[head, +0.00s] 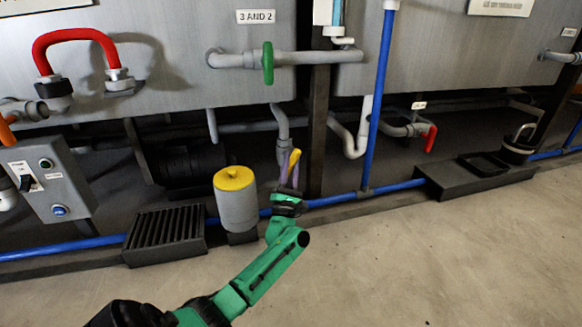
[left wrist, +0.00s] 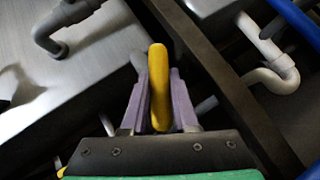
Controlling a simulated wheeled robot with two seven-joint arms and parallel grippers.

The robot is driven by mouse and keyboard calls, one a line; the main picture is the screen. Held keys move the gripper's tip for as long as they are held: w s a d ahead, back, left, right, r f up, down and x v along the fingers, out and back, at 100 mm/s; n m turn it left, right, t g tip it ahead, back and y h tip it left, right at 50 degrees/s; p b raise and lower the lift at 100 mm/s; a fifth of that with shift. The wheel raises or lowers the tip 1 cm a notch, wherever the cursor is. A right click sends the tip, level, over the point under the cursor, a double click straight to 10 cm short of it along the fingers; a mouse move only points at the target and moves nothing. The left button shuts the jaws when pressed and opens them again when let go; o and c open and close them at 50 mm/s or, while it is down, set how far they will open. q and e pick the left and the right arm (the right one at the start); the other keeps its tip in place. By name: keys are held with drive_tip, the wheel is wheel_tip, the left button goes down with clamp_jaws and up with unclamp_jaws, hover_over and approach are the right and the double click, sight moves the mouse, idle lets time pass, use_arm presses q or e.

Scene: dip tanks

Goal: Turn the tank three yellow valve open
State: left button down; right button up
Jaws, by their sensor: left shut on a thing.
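The yellow valve handle (head: 293,158) is below the grey tanks, left of the dark upright post. In the left wrist view the yellow handle (left wrist: 159,88) stands between the two purple fingers. My left gripper (head: 288,172), on the green arm, is shut on the yellow handle. The fingers (left wrist: 158,98) flank the handle from both sides. The valve's body and pipe joint are hidden behind the handle and fingers. My right gripper is not in view.
A grey canister with a yellow lid (head: 236,198) stands close left of my gripper. A green valve (head: 268,63) is above, a red handle (head: 431,139) to the right. A blue pipe (head: 400,186) runs low along the floor. The floor (head: 440,260) in front is clear.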

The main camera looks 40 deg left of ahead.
use_arm(q)
drive_tip(key=n+g+y, duration=0.2)
drive_tip(key=n+y, duration=0.2)
drive_tip(key=n, duration=0.1)
drive_tip(key=n+g+y, duration=0.2)
drive_tip(key=n+y, duration=0.1)
drive_tip(key=n, duration=0.2)
drive_tip(key=shift+d+g+y, duration=0.1)
drive_tip(key=shift+g+y, duration=0.3)
drive_tip(key=shift+n+g+y, duration=0.8)
drive_tip(key=shift+n+g, duration=0.2)
drive_tip(key=shift+n, duration=0.5)
drive_tip(key=c, duration=0.7)
unclamp_jaws()
